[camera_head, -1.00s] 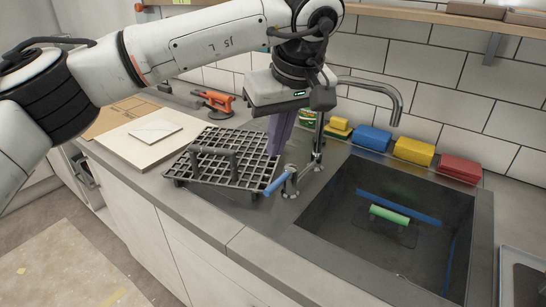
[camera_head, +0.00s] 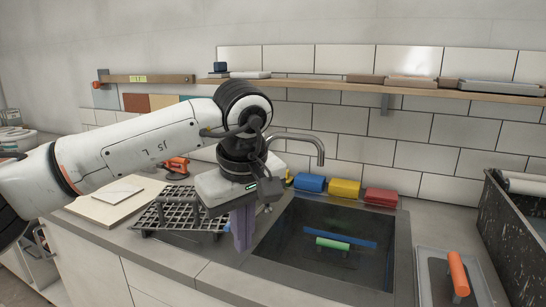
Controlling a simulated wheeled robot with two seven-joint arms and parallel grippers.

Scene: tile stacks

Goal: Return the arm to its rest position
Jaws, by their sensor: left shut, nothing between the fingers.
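My left arm (camera_head: 140,148) comes in from the left, bent at the elbow above the counter. My left gripper (camera_head: 241,238) points down at the left edge of the sink, its purple fingers shut with nothing between them. The black grid rack (camera_head: 180,215) stands on the counter left of the gripper, partly covered by my wrist. My right gripper is out of view.
The sink (camera_head: 375,255) holds a green-handled tool (camera_head: 332,243). Blue (camera_head: 310,183), yellow (camera_head: 344,188) and red (camera_head: 381,197) blocks line its back edge below the tap (camera_head: 318,150). A tray with an orange-handled tool (camera_head: 458,274) lies right. A shelf (camera_head: 330,85) spans the wall.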

